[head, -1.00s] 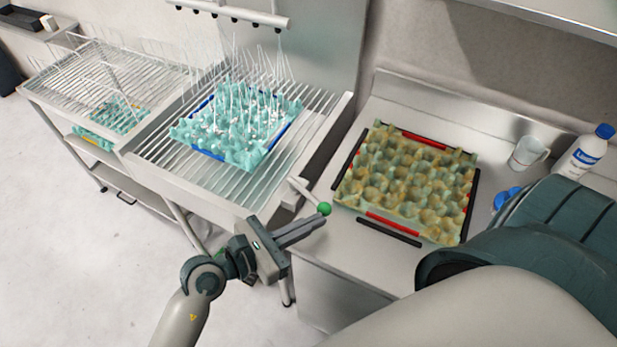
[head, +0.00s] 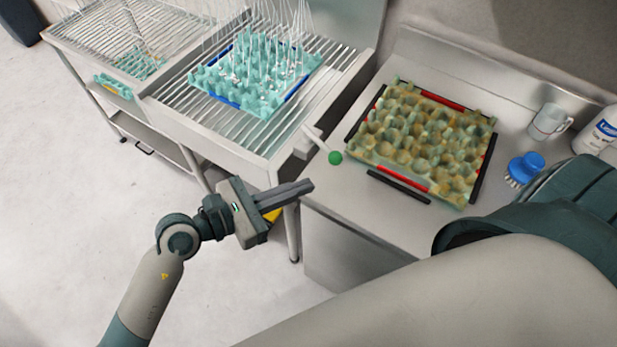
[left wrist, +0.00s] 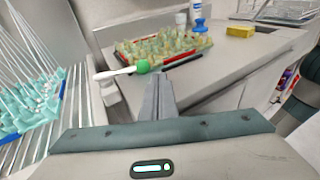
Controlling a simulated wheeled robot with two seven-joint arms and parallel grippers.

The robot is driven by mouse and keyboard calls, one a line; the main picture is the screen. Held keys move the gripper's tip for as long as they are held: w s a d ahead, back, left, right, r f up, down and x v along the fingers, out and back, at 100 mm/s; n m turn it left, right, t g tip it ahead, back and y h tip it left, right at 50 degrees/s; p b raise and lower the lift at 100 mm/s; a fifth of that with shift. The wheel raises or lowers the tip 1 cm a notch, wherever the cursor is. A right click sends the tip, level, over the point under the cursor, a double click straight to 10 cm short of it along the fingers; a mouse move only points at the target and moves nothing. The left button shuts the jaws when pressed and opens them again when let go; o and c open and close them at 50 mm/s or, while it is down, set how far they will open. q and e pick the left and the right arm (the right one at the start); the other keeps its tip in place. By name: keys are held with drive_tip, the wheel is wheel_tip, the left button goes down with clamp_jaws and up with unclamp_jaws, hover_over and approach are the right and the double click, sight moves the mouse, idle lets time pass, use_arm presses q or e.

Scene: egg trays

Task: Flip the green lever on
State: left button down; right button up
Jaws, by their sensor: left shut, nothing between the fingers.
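The green lever is a pale rod with a green ball knob (head: 335,157) at the edge between the rack sink and the counter. It slants down toward the right in the head view. The knob also shows in the left wrist view (left wrist: 143,66), at the end of its white rod. My left gripper (head: 310,186) is shut and empty. In the head view its fingertips lie just below and left of the knob, apart from it. In the left wrist view the fingers point toward the counter, just right of and below the knob. My right gripper is not in view.
A dirty egg tray (head: 400,90) sits on the counter (head: 335,195) between black and red bars. A teal egg tray (head: 265,108) lies on the rack under water jets. A blue brush (head: 526,168), a mug (head: 548,122) and a bottle (head: 598,135) stand at the right.

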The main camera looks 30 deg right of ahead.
use_arm(q)
drive_tip(key=s+a+r+b, duration=0.1)
drive_tip(key=s+a+b, duration=0.1)
drive_tip(key=a, duration=0.4)
drive_tip(key=shift+s+r, duration=0.2)
drive_tip(key=shift+s, duration=0.1)
drive_tip(key=shift+a, duration=0.1)
